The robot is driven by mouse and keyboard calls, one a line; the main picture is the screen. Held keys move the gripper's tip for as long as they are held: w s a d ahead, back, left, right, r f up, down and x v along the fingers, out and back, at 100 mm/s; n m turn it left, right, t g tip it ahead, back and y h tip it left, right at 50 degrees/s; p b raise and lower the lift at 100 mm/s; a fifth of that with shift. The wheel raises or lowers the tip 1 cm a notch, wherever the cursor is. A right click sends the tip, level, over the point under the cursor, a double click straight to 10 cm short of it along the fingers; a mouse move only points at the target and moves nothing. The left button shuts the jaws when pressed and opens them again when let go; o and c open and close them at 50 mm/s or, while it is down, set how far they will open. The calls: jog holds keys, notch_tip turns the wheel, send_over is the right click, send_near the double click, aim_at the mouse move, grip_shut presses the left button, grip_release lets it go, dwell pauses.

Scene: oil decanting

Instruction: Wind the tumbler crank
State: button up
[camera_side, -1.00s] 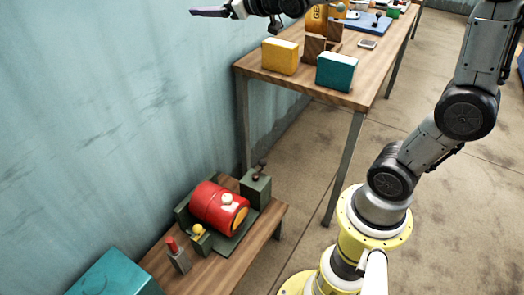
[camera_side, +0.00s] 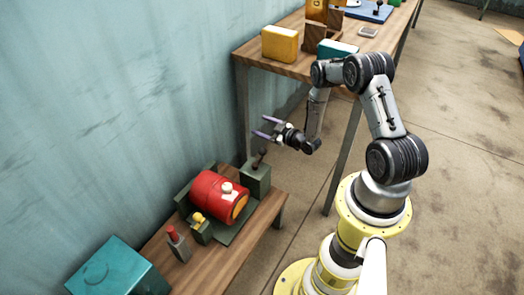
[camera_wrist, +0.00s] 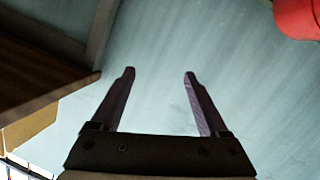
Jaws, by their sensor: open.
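The red tumbler drum (camera_side: 213,195) lies on its side in a dark green cradle on the low bench. A dark crank handle (camera_side: 260,158) stands up from a dark green box (camera_side: 256,180) at the drum's far right end. My gripper (camera_side: 263,126) is open and empty, its two purple-grey fingers pointing left, above the crank in the picture and apart from it. In the wrist view my gripper (camera_wrist: 159,73) has nothing between its fingers, and part of the red drum (camera_wrist: 298,16) shows at the top right. The crank is not visible there.
A yellow knob (camera_side: 198,218), a red-topped lever (camera_side: 172,236) and a teal box (camera_side: 115,270) are at the near side of the low bench. A taller wooden table (camera_side: 275,70) with a yellow box (camera_side: 279,44) stands behind. The blue wall (camera_side: 110,110) is at left.

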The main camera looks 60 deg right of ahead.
aim_at(265, 152)
jog(key=s+a+f+m+g, duration=0.2)
jog(key=s+f+m, duration=0.1)
jog(key=s+f, duration=0.85)
jog(key=shift+g+h, duration=0.3)
jog(key=shift+h, duration=0.2)
jog(key=x, duration=1.4)
jog(key=shift+w+d, duration=0.15)
jog(key=shift+w, duration=0.25)
grip_shut()
